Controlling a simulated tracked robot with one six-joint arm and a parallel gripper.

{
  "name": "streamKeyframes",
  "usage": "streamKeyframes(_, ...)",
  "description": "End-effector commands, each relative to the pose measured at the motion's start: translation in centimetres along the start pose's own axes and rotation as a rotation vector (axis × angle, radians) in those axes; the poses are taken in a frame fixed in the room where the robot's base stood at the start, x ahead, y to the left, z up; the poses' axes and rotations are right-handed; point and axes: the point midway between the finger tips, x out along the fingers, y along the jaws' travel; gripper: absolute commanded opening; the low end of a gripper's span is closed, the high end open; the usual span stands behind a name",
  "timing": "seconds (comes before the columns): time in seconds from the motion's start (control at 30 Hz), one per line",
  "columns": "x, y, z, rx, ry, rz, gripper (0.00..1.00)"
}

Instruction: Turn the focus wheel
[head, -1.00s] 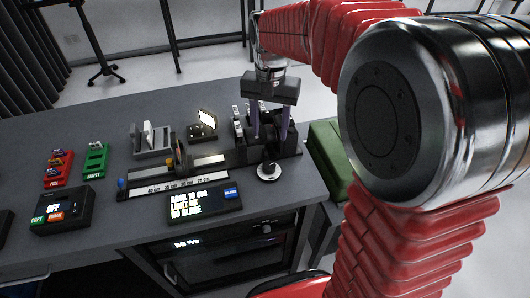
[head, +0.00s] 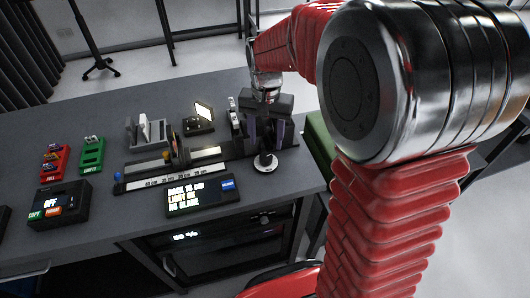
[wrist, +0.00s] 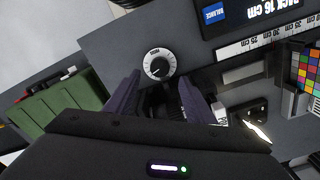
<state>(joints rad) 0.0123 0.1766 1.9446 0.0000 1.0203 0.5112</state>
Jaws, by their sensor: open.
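The focus wheel is a dark knob (head: 265,160) on a round pale dial at the right end of the bench unit, near the front edge. The wrist view shows the knob (wrist: 157,68) and its marked dial from above, with a light pointer line. My gripper (head: 268,142) points down just behind the wheel in the head view. Its two purple fingers are apart, with nothing seen between them. In the wrist view the fingertips (wrist: 158,84) lie on either side of the dial's lower part, not closed on the knob. Their height above it is hard to judge.
A display (head: 202,197) reading "BACK 16 cm" stands left of the wheel, with a centimetre scale (head: 165,178) behind it. A green case (wrist: 60,105) lies beside the bench. Red (head: 54,162) and green (head: 91,155) racks and a control box (head: 60,206) sit further left.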

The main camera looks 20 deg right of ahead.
Motion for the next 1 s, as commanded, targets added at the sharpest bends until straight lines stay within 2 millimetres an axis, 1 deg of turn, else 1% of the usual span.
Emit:
streamKeyframes(0.03,0.9,0.1,0.1,0.0,-0.003,0.002,0.49)
streamKeyframes(0.2,3.5,0.1,0.1,0.0,-0.003,0.002,0.49)
streamKeyframes(0.4,5.9,0.1,0.0,0.0,-0.002,0.001,0.49)
streamKeyframes(0.57,6.6,0.0,0.0,0.001,0.0,0.0,0.49)
streamKeyframes(0.83,6.6,0.0,0.0,0.001,0.0,0.0,0.49)
streamKeyframes(1.0,6.6,0.0,0.0,0.001,0.0,0.0,0.37)
